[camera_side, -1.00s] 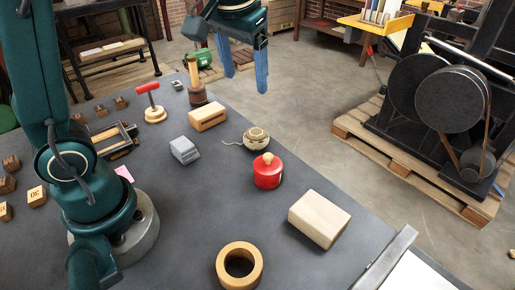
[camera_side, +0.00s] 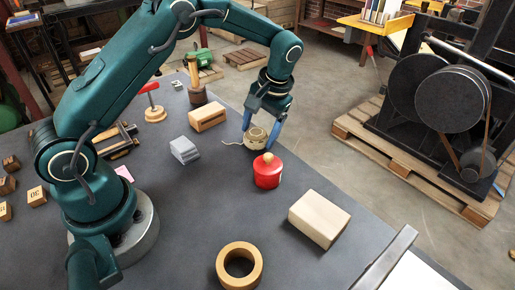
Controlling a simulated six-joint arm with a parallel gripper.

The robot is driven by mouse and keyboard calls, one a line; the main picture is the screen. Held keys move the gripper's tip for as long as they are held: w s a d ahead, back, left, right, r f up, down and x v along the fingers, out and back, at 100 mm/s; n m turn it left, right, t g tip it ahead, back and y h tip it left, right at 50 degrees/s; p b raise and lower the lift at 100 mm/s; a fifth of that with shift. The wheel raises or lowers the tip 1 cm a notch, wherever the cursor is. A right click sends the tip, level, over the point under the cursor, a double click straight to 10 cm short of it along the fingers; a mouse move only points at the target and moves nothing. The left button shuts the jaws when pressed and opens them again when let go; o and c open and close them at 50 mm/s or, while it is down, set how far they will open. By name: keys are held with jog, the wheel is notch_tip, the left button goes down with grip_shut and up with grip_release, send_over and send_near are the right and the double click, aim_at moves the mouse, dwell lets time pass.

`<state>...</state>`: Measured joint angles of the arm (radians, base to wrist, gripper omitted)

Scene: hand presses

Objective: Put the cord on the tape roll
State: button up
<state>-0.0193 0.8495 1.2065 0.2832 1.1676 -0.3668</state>
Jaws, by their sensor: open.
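The cord (camera_side: 256,138) is a small beige ball of string with a loose tail, on the grey table near its back right edge. My gripper (camera_side: 262,127) points down over it, with one blue finger on each side of the ball. The jaws are open; I cannot tell whether the fingers touch the cord. The tape roll (camera_side: 222,266) is a tan ring with an open hole, lying flat at the front of the table, its top bare.
A red lidded pot (camera_side: 268,172) stands just in front of the cord. A pale wooden block (camera_side: 319,219) lies between the pot and the front right edge. A grey stepped block (camera_side: 184,150) and a wooden block (camera_side: 207,118) lie left of the cord.

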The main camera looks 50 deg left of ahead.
jog(key=shift+a+f, duration=0.15)
jog(key=shift+f, duration=0.35)
jog(key=c, duration=1.2)
